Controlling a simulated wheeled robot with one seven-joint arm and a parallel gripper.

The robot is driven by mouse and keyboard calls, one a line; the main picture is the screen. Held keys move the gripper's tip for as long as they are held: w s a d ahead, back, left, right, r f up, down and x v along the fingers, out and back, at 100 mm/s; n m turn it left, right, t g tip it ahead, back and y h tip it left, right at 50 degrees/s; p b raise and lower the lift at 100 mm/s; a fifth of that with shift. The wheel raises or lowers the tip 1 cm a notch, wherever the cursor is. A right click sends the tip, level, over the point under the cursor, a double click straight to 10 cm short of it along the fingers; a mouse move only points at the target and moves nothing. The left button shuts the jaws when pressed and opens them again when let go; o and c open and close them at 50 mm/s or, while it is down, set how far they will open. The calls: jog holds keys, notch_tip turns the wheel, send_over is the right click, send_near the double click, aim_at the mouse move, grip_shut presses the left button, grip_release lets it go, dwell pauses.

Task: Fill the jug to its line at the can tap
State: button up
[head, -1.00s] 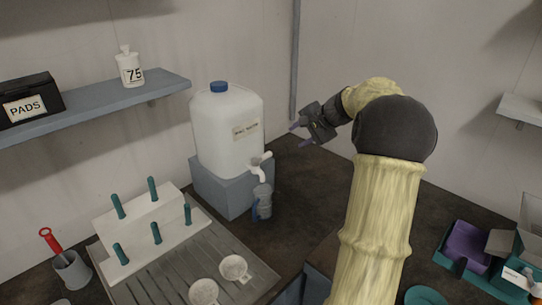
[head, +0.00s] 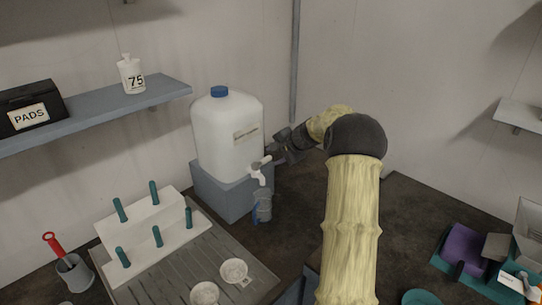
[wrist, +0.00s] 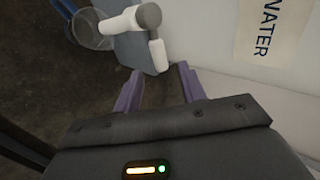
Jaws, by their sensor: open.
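The white water can (head: 226,130) with a blue cap stands on a grey block (head: 222,190). Its white tap (head: 260,168) sticks out at the lower right; the wrist view shows the tap (wrist: 130,22) just ahead of my fingers. The jug (head: 263,206), clear grey with a blue handle, stands upright on the bench beneath the tap. It also shows in the wrist view (wrist: 92,30), partly cut off. Its line and water level cannot be made out. My gripper (wrist: 158,88) is open, its purple fingers apart and empty, with the tap's lever end just beyond them.
A white rack (head: 150,235) with teal pegs and a grey draining board (head: 185,270) with two white sieve cups are left of the jug. A shelf (head: 100,110) holds a bottle and a PADS box. Dark bench (head: 300,215) is clear right of the jug.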

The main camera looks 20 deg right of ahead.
aim_at(269, 158)
jog(key=shift+x, duration=1.85)
jog(key=shift+c, duration=0.2)
grip_shut()
